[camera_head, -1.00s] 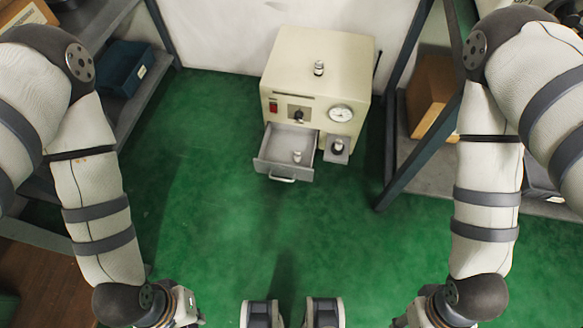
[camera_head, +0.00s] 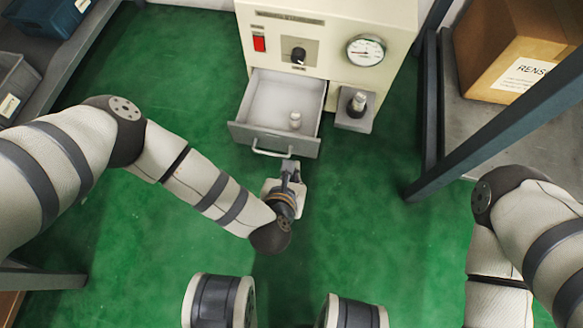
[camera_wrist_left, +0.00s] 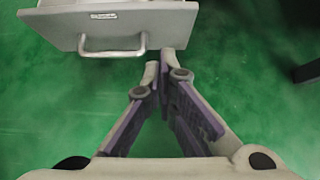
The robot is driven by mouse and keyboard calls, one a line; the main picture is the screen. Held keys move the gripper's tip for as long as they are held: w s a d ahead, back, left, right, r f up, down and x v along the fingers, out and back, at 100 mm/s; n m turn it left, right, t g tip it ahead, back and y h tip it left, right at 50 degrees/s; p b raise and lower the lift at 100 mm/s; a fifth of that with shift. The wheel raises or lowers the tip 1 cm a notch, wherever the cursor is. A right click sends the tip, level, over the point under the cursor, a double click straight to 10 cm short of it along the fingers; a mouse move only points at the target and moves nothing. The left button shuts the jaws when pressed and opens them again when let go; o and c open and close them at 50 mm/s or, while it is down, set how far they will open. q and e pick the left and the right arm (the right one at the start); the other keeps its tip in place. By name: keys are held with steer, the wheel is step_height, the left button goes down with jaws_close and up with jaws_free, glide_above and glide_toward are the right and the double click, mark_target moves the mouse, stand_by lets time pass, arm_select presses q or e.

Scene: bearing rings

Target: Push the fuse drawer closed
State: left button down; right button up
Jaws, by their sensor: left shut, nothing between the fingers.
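The fuse drawer (camera_head: 270,136) stands pulled out of the front of a cream machine (camera_head: 330,45), with a small fuse-like cylinder (camera_head: 295,120) inside it. In the left wrist view the drawer front (camera_wrist_left: 165,20) and its bar handle (camera_wrist_left: 113,50) show at the top. My left gripper (camera_head: 291,166) is shut and empty, just in front of the drawer front, near the right end of the handle. In the left wrist view its closed fingertips (camera_wrist_left: 160,58) sit just right of the handle; I cannot tell whether they touch. My right gripper is out of view.
A small grey ledge (camera_head: 354,122) with a dark-and-silver part on it juts out right of the drawer. A dark shelf post (camera_head: 480,140) and a cardboard box (camera_head: 515,50) are at the right. Green floor in front is clear.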

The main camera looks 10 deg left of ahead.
arm_select(q)
steer(key=w+f+b, duration=0.1)
steer(key=w, duration=0.3)
steer(key=w+f+b, duration=0.1)
steer(key=w, duration=0.1)
steer(key=shift+w+d+f+b, duration=0.15)
steer(key=shift+w+f+b, duration=0.2)
steer(key=shift+w, duration=0.05)
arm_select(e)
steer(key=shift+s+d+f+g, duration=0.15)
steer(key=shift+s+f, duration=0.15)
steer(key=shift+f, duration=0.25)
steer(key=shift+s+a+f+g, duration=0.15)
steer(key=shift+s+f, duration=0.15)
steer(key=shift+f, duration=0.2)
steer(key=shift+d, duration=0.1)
